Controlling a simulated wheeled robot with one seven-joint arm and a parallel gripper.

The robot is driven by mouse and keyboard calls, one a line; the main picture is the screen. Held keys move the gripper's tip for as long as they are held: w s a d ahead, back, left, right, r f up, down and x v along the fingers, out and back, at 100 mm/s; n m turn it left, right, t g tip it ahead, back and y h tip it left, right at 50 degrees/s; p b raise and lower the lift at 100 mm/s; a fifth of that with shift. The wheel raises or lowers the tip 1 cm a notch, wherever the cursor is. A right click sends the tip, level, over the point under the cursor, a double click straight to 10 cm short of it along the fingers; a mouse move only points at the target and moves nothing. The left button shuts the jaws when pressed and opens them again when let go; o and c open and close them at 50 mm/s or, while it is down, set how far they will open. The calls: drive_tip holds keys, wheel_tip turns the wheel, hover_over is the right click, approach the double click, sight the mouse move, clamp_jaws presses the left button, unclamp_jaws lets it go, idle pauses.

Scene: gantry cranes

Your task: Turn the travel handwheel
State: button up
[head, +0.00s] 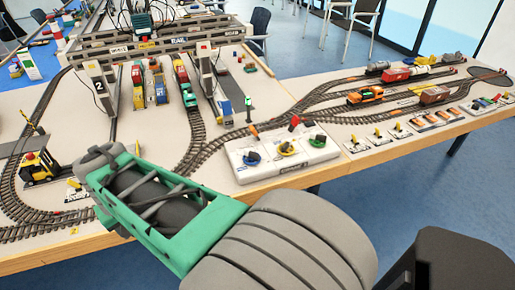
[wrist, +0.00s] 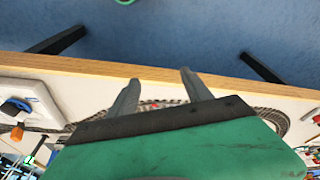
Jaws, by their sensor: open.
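A white control box (head: 240,172) stands on the table at the middle of the head view. It carries a blue round knob (head: 251,158), a yellow one (head: 286,149) and a green one (head: 318,140), each with a dark bar on top. I cannot tell which is the travel handwheel. In the wrist view, part of the box with a blue knob (wrist: 14,106) shows at the left edge. My gripper (wrist: 160,76) is open and empty over the track near the table's front edge, apart from the box. Its fingers cannot be made out in the head view.
Model tracks (head: 196,135) cross the table. A gantry crane (head: 155,42) stands behind, over several coloured wagons. A yellow forklift (head: 40,167) is at the left. Small levers (head: 378,139) line the right front edge. Open floor lies before the table.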

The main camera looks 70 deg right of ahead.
drive_tip(key=shift+o, duration=0.8)
drive_tip(key=d+r+m+h, duration=0.1)
drive_tip(key=d+m, duration=0.3)
drive_tip(key=d, duration=0.7)
drive_tip(key=shift+w+r+m, duration=0.2)
drive_tip(key=shift+w+m, duration=0.1)
drive_tip(key=shift+o, duration=0.6)
drive_tip(key=s+d+m+g+h, duration=0.1)
drive_tip(key=s+d+m, duration=0.1)
drive_tip(key=d, duration=0.7)
drive_tip(key=shift+d+r+m, duration=0.2)
drive_tip(key=shift+r+m, duration=0.15)
drive_tip(key=shift+m, duration=0.45)
drive_tip(key=shift+o, duration=0.6)
drive_tip(key=s+d+m+g, duration=0.1)
drive_tip(key=s+d+m, duration=0.2)
drive_tip(key=d, duration=0.5)
drive_tip(key=shift+s+d+r+m+h, duration=0.2)
drive_tip(key=shift+s+r+m+h, duration=0.1)
drive_tip(key=shift+s+h, duration=0.15)
drive_tip(key=m, duration=0.3)
approach(251, 152)
drive_tip(key=w+f, duration=0.1)
drive_tip(key=shift+m+g, duration=0.3)
drive_tip(key=shift+g, duration=0.2)
drive_tip(key=x, duration=0.7)
drive_tip(key=shift+s+d, duration=0.25)
drive_tip(key=shift+d, duration=0.2)
drive_tip(key=shift+d+f, duration=0.1)
drive_tip(key=shift+f, duration=0.15)
